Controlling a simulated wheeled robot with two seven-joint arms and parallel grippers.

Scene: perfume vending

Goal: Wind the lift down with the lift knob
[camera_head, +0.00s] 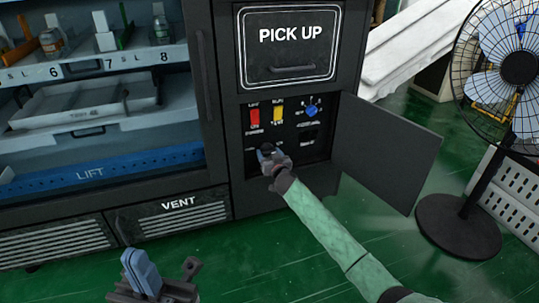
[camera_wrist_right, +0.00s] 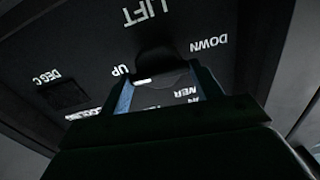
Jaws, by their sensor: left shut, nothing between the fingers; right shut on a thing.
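The lift knob (camera_wrist_right: 158,60) is a dark round knob on the panel, between the words LIFT, UP and DOWN in the right wrist view. My right gripper (camera_wrist_right: 158,92) is shut on it, with blue finger pads on either side. In the head view my right gripper (camera_head: 268,155) reaches the lower left of the open control panel and hides the knob. The blue bar marked LIFT (camera_head: 130,168) lies low behind the cabinet glass, below the white tray (camera_head: 85,104). My left gripper (camera_head: 141,272) is shut and empty at the bottom, in front of the vent.
The panel has a red switch (camera_head: 254,116), a yellow switch (camera_head: 278,114) and a blue dial (camera_head: 311,111). The panel door (camera_head: 388,150) stands open to the right. A fan (camera_head: 518,68) stands at the far right. Green floor is clear in front of the cabinet.

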